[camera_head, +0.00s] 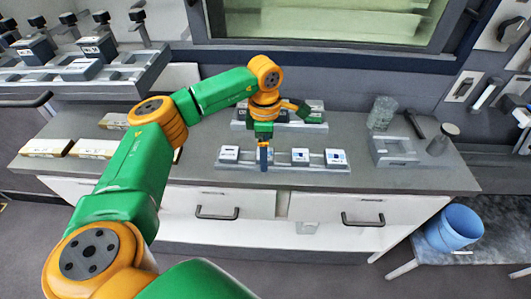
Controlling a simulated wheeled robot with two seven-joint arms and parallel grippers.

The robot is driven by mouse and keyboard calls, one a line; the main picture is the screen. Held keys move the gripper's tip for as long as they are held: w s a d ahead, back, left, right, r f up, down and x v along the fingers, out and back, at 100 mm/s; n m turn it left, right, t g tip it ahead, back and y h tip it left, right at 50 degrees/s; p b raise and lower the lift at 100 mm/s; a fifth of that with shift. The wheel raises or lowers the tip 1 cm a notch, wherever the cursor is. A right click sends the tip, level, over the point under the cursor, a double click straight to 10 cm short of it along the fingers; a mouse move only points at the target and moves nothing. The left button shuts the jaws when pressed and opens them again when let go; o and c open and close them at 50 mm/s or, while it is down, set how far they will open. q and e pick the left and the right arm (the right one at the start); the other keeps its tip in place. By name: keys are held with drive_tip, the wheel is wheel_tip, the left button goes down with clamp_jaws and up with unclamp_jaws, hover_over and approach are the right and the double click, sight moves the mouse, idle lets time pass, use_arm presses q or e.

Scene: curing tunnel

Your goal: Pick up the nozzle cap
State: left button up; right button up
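My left arm comes in from the lower left. Its gripper (264,158) points down over the front rack (285,168) on the counter. A narrow blue piece shows at the gripper's tip; I cannot tell whether it is a finger or something held. The finger opening is too small to make out. White-topped blocks stand in the rack: one (229,153) left of the gripper, and two to its right, a nearer one (300,156) and a farther one (336,157). I cannot tell which thing is the nozzle cap. My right gripper is not in view.
A second rack (237,124) stands behind, partly hidden by my arm. At right are a grey tray (394,150), a mesh cylinder (381,113) and a lidded container (442,139). Flat boxes (47,147) lie at left. A blue bucket (454,228) stands lower right. The counter front is clear.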

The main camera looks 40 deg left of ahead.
use_arm(q)
drive_tip(key=shift+s+r, duration=0.15)
drive_tip(key=shift+s, duration=0.05)
drive_tip(key=c, duration=1.1)
drive_tip(key=shift+w, duration=0.15)
clamp_jaws()
